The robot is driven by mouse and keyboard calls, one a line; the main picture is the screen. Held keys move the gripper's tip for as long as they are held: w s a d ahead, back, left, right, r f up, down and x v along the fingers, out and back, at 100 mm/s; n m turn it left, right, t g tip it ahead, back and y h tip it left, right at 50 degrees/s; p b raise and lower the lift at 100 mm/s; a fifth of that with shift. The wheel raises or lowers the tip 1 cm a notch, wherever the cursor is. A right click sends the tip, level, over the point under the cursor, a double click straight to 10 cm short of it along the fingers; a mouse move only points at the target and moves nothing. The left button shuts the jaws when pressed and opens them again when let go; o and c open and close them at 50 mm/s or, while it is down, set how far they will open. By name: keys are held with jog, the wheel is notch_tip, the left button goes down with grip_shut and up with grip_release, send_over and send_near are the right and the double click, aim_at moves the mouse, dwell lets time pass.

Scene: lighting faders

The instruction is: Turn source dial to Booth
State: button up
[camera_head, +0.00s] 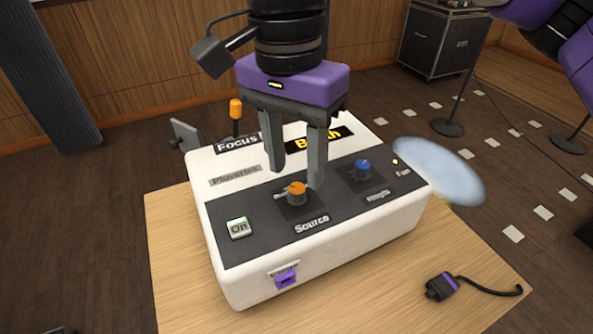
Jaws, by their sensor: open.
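The source dial (297,193) is an orange knob on a dark square plate on the console's sloped top, above the label "Source" (312,224). Small lettering beside the knob is partly hidden and too small to read. My gripper (296,178) points down with its two grey fingers apart. The fingers are just behind and above the orange knob, one to its upper left and one to its upper right. I cannot tell whether either touches it. A black sign with yellow letters (335,138), apparently "Booth", is partly hidden behind the right finger.
The white console (330,248) stands on a wooden table (180,250). It also bears a blue knob (362,168), an "On" button (238,228), an orange-topped lever (236,110) and a purple front slot (286,280). A purple plug (442,287) with a cable lies at right.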

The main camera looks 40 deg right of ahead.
aim_at(294, 184)
jog(key=shift+w+r, duration=0.1)
jog(key=shift+r, duration=2.1)
